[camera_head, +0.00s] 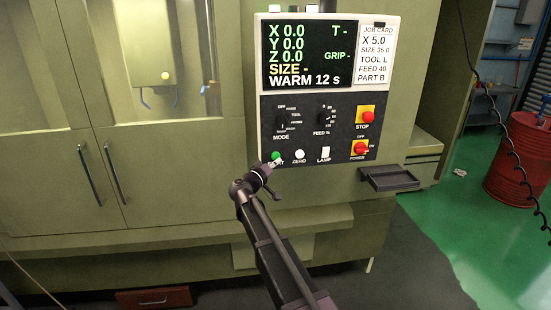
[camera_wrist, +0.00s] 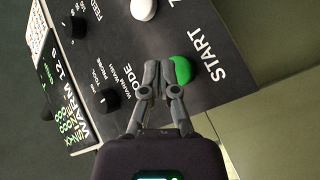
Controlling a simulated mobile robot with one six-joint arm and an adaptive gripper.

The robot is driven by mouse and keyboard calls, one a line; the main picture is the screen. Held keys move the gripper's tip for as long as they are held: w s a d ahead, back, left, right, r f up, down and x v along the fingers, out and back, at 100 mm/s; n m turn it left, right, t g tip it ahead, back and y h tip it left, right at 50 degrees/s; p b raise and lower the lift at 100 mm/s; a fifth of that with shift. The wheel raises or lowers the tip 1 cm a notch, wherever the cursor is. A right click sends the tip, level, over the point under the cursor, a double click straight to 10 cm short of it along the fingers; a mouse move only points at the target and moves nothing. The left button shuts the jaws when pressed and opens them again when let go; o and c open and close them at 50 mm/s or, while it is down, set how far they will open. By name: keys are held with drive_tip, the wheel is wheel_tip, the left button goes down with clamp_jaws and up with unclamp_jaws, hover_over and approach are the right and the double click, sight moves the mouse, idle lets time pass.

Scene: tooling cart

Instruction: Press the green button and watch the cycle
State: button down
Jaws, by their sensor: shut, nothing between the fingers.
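The green START button (camera_head: 276,155) is at the lower left of the machine's control panel (camera_head: 343,125). In the wrist view the button (camera_wrist: 180,70) shows as a green dome, partly covered by my fingers. My gripper (camera_head: 268,168) is at the panel's lower left, its fingertips at or just in front of the button. The fingers (camera_wrist: 159,72) are shut together and empty. I cannot tell whether they touch the button. The display (camera_head: 304,52) reads X, Y and Z 0.0 and WARM 12 s; SIZE, T and GRIP show dashes.
A white ZERO button (camera_head: 299,156) and LAMP switch (camera_head: 326,153) are just right of START. Red STOP (camera_head: 366,116) and POWER (camera_head: 360,148) controls are farther right. A small dark tray (camera_head: 389,178) juts out below the panel. A red drum (camera_head: 517,165) stands at right.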

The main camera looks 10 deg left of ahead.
drive_tip(key=shift+s+d, duration=0.25)
drive_tip(key=shift+s, duration=0.45)
drive_tip(key=shift+s+d, duration=0.2)
drive_tip(key=shift+s, duration=0.45)
drive_tip(key=shift+s+d, duration=0.25)
drive_tip(key=shift+s, duration=0.45)
idle(6.0)
